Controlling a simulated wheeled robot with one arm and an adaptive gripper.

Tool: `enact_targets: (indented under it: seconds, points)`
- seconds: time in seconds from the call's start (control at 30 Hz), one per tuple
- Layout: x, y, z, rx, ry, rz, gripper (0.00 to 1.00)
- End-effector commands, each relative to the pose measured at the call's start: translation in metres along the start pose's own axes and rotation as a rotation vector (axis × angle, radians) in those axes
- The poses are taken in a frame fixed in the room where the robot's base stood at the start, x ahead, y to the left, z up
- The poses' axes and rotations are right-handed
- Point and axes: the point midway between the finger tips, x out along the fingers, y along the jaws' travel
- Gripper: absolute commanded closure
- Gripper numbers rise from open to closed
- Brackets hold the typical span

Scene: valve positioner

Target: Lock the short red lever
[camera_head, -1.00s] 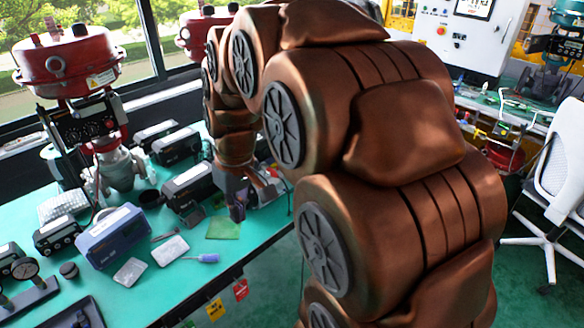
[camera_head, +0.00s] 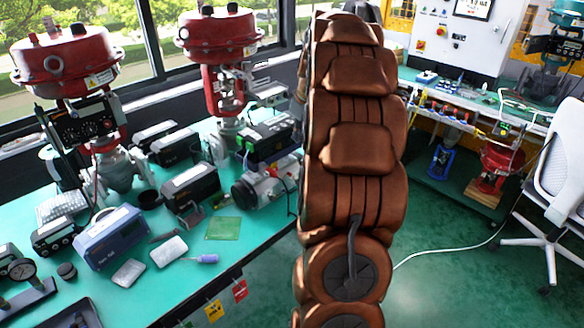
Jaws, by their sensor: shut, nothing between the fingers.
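I cannot clearly make out the short red lever. A small reddish spot (camera_head: 273,172) shows on the pale valve body (camera_head: 262,188) near the right edge of the green bench, too small to identify. A second red actuator (camera_head: 66,62) on a grey valve body (camera_head: 118,170) stands at the left.
The green bench (camera_head: 255,240) carries a blue box (camera_head: 112,238), black-and-grey instruments (camera_head: 190,190), a green square plate (camera_head: 223,228) and a blue-handled tool (camera_head: 203,259). Red (camera_head: 240,291) and yellow (camera_head: 214,310) tags hang at its edge. A white chair (camera_head: 562,175) stands right; floor between is open.

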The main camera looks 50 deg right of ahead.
Motion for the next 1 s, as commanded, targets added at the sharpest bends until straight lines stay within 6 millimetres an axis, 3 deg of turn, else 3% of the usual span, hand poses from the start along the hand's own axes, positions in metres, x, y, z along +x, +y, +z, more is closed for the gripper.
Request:
enact_targets:
  seconds: [0.37, 1.0]
  points:
    - [0.009, -0.001, 0.0, 0.0, -0.002, -0.002, 1.0]
    - [0.112, -0.002, 0.004, 0.003, -0.006, -0.006, 1.0]
